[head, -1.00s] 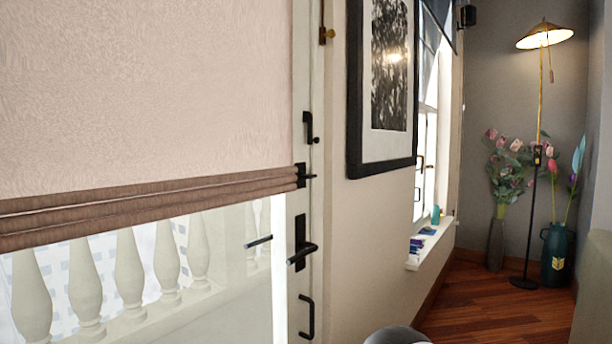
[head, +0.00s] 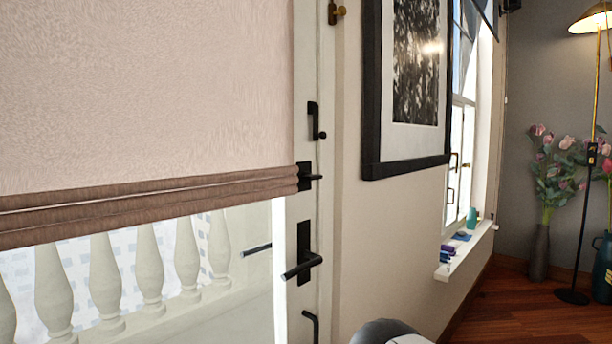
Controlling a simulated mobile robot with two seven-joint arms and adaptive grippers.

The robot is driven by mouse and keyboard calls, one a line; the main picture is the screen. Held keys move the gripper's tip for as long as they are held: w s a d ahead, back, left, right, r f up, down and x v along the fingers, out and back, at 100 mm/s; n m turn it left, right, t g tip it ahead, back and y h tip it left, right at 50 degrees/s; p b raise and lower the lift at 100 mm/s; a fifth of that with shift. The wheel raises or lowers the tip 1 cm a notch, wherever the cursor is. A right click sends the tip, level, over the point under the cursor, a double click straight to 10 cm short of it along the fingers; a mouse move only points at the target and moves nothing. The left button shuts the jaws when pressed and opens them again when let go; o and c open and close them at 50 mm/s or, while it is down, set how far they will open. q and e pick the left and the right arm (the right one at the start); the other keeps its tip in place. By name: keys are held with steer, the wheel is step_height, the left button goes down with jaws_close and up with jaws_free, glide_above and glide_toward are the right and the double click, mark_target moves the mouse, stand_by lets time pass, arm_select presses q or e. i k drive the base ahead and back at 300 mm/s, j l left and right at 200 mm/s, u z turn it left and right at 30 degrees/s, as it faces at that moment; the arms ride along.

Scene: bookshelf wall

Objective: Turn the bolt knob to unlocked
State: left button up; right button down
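A door with a pale blind and a glazed lower part fills the left of the head view. On its right edge stile (head: 328,215) sits a small black bolt knob (head: 312,177) on a dark plate, level with the bottom folds of the blind. I cannot tell from here whether it is locked or unlocked. A black lever handle (head: 303,263) is below it, and a black vertical handle with a small round knob (head: 316,121) is above it. Neither gripper shows; only a rounded grey-white part, likely mine, is at the bottom edge.
A black-framed picture (head: 372,90) hangs on the wall right of the door. Beyond it are a window sill (head: 474,246) with small items, a vase of flowers (head: 540,250) and a floor lamp (head: 587,190). Some wooden floor (head: 520,310) is clear at the lower right.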

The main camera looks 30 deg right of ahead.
mark_target(306, 176)
steer(key=i+l+u, duration=0.15)
steer(key=l+u, duration=0.25)
steer(key=l, duration=0.55)
steer(key=l+u, duration=0.4)
steer(key=l, duration=0.55)
steer(key=k+l+u, duration=0.15)
steer(key=l+u, duration=0.25)
steer(key=l, duration=0.55)
